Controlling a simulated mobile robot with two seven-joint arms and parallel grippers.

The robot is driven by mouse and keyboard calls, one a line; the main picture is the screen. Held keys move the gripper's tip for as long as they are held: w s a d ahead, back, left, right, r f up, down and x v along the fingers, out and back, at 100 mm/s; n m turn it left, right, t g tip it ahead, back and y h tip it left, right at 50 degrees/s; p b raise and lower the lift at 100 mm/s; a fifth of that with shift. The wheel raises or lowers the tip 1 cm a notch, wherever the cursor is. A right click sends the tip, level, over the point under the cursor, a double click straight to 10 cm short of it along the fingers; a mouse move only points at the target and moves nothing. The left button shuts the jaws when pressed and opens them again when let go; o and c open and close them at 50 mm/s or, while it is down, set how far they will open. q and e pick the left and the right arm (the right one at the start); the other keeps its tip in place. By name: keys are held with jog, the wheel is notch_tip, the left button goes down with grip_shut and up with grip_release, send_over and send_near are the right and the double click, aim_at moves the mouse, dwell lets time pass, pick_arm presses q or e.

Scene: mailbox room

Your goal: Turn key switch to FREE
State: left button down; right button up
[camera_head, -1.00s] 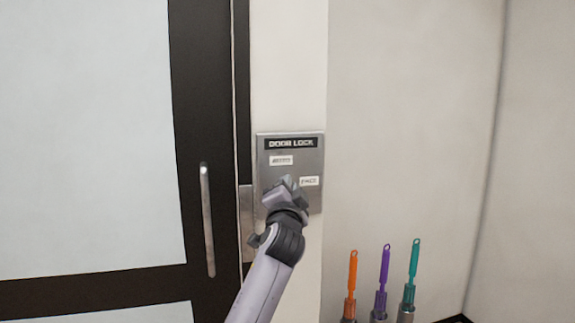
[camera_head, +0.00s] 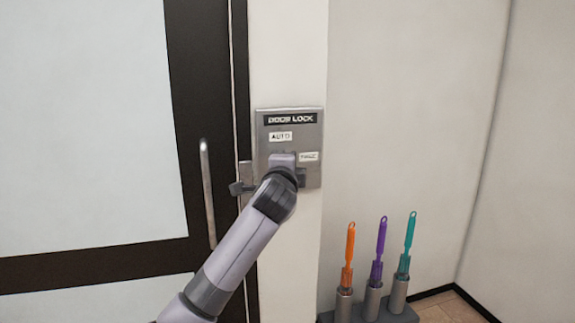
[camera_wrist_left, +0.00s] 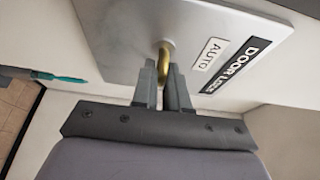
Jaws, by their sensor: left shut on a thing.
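The grey metal door lock plate (camera_head: 311,136) is on the wall right of the door. It bears a DOOR LOCK label, an AUTO label (camera_head: 280,136) near the top and another, blurred label (camera_head: 308,157) at right. My left gripper (camera_head: 283,163) is at the plate and hides the key switch in the head view. In the left wrist view, the brass-coloured key (camera_wrist_left: 166,57) stands out of the plate, and the gripper (camera_wrist_left: 165,88) is shut on it. Which label the key points to cannot be told. My right gripper is not in view.
A dark-framed door (camera_head: 196,85) with pale panels and a vertical handle (camera_head: 208,190) is left of the plate. Brushes with orange, purple and teal handles (camera_head: 382,236) stand in metal holders at lower right. The wall above the plate is clear.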

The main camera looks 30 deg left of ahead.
pick_arm(q)
jog(key=shift+f, duration=0.15)
jog(key=c, duration=1.2)
grip_release()
jog(key=shift+c, duration=0.2)
jog(key=b+v, duration=0.1)
jog(key=v, duration=0.6)
